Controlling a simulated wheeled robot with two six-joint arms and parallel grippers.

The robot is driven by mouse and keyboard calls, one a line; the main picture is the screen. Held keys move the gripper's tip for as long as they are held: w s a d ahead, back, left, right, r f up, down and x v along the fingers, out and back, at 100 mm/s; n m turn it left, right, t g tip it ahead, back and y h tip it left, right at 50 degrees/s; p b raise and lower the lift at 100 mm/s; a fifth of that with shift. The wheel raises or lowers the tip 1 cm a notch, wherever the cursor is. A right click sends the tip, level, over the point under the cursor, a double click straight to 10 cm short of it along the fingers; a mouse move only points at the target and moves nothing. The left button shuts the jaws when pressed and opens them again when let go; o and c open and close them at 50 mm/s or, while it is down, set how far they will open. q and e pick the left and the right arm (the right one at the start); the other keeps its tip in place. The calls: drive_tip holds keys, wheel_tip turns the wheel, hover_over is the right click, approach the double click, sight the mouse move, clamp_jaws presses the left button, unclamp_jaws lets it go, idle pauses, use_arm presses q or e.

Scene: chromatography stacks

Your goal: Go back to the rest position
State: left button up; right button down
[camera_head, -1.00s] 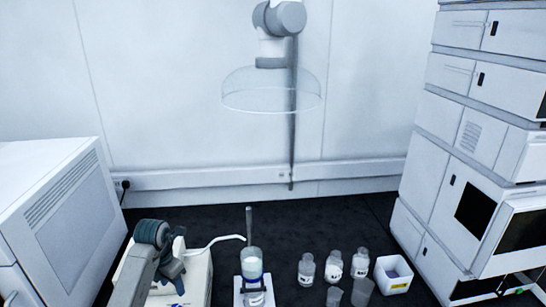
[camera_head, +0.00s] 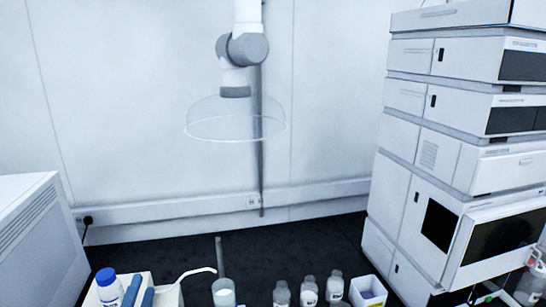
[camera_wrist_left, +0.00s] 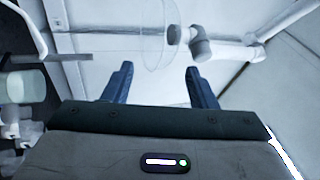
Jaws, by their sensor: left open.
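My left gripper (camera_head: 140,291) shows at the bottom left of the head view as two blue fingers, beside a blue-capped bottle (camera_head: 109,289) and in front of a white device. In the left wrist view the left gripper (camera_wrist_left: 159,82) is open, its two dark blue fingers wide apart with nothing between them. The wrist camera looks up past the fingers toward the clear extraction hood and wall. Most of my left arm is outside the head view. My right gripper is in neither view.
A beaker (camera_head: 223,293) and several small bottles (camera_head: 309,291) stand on the dark bench (camera_head: 300,245), with a white box (camera_head: 368,291) to their right. A tall instrument stack (camera_head: 400,200) stands at right, a white instrument (camera_head: 40,240) at left. A clear hood (camera_head: 236,120) hangs above.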

use_arm(q)
drive_tip(key=s+a+f+n+g+y, duration=0.6)
drive_tip(key=s+f+n+g, duration=0.4)
drive_tip(key=n, duration=0.3)
drive_tip(key=s+d+f+n+g+h, duration=0.25)
drive_tip(key=s+d+f+g, duration=0.2)
drive_tip(key=s, duration=0.45)
drive_tip(key=s+d+f+n+g+h, duration=0.1)
drive_tip(key=s+d+f+g+h, duration=0.25)
drive_tip(key=s+f, duration=0.35)
drive_tip(key=s+a+f+g+y+b, duration=0.2)
drive_tip(key=f+b, duration=0.5)
drive_tip(key=f, duration=3)
drive_tip(key=s+a+f+b, duration=0.1)
drive_tip(key=s+f+b, duration=0.1)
drive_tip(key=s+f, duration=0.7)
drive_tip(key=s+a+f+h+b, duration=0.1)
drive_tip(key=s+f+b, duration=0.2)
drive_tip(key=s+f, duration=0.6)
wheel_tip(320, 180, down, 7)
drive_tip(key=shift+s+a+r+g+b, duration=0.15)
drive_tip(key=shift+s+a+g+b, duration=0.15)
drive_tip(key=shift+g+b, duration=0.1)
